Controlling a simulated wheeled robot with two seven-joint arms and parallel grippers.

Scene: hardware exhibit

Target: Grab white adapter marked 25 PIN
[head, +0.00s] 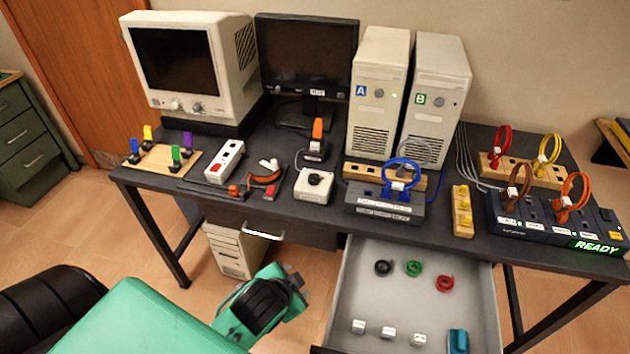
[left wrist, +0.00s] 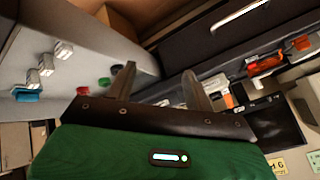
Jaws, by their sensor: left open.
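Several small items lie in the open drawer (head: 345,285). Three are small white blocks in a row near the drawer's front: a left one (head: 358,327), a middle one (head: 388,333) and a right one (head: 418,339). They look like adapters, but no 25 PIN marking is legible. In the left wrist view the white blocks show at upper left (left wrist: 46,65). My left gripper (left wrist: 159,70) is open with nothing between its fingers, apart from the blocks. In the head view my green left arm is left of the drawer; its fingertips are not clear. My right gripper is not in view.
Black (head: 383,268), green (head: 413,268) and red (head: 443,283) coils and a teal item (head: 458,341) share the drawer. The dark desk (head: 335,222) above holds monitors, two computer towers and cable stands. Another drawer with a handle (head: 264,234) is shut at left. The drawer's middle floor is bare.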

